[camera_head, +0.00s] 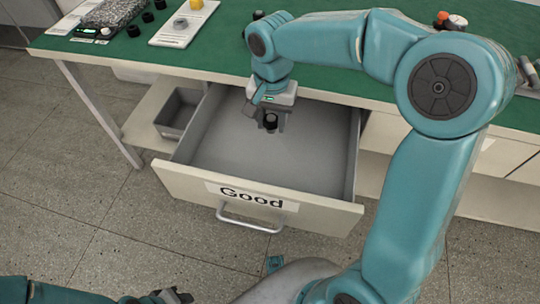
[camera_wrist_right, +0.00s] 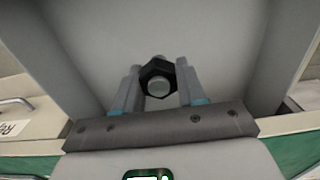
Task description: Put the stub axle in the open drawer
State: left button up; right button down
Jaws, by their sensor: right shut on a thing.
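My right gripper (camera_head: 270,124) is over the open drawer (camera_head: 185,147), which is grey inside and has a front panel labelled "Good". It is shut on the stub axle (camera_head: 270,121), a small dark piece, held above the drawer floor. In the right wrist view the stub axle (camera_wrist_right: 158,84) shows a black hexagonal collar with a light grey round end, between the two fingers of the right gripper (camera_wrist_right: 158,90). The drawer floor below looks empty. My left gripper (camera_head: 172,297) shows only partly at the bottom edge, and its jaws are unclear.
The green-topped bench (camera_head: 215,55) runs behind the drawer. A white board (camera_head: 184,22) with small parts and several black pieces lie on it at the left. A grey bin (camera_head: 178,112) sits on the shelf left of the drawer. The drawer's raised walls surround the gripper's space.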

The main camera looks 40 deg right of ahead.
aim_at(271, 157)
notch_tip(271, 157, down, 12)
jog(key=b, duration=0.3)
jog(key=shift+a+r, duration=0.1)
jog(key=shift+r, duration=0.1)
jog(key=shift+f, duration=0.1)
jog(key=shift+f, duration=0.15)
jog(key=c, duration=0.7)
grip_release()
jog(key=shift+o, duration=0.2)
jog(key=shift+w+r, duration=0.1)
jog(key=shift+r, duration=0.5)
notch_tip(271, 157, up, 11)
jog(key=p, duration=0.3)
jog(key=shift+r+p, duration=0.15)
jog(key=shift+p, duration=0.2)
